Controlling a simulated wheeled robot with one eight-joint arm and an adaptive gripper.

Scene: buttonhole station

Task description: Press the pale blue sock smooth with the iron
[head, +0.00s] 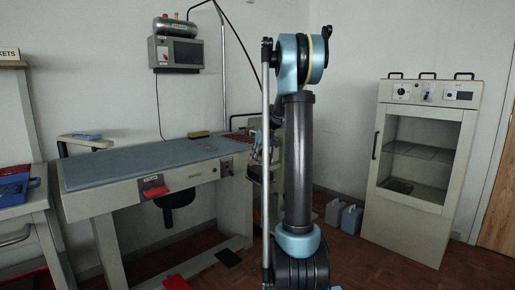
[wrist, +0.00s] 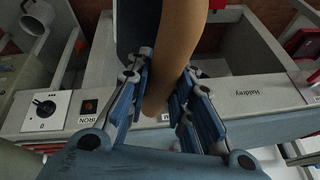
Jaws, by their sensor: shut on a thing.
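My gripper (wrist: 163,105) is shut on a smooth tan handle (wrist: 177,50) in the wrist view. It appears to be the iron's handle, with a dark body (wrist: 130,32) behind it. In the head view my arm hides most of the gripper and what it holds, right of the ironing table (head: 120,165). A small blue cloth (head: 87,137) lies on the narrow arm board (head: 102,144) at the table's left end. It may be the pale blue sock, but it is too small to be sure.
A panel with a switch labelled IRON (wrist: 90,108) is below the held handle. A brown block (head: 198,134) lies at the table's back edge. A blue bin (head: 14,185) is at far left, a cabinet (head: 460,160) at right. Most of the table top is clear.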

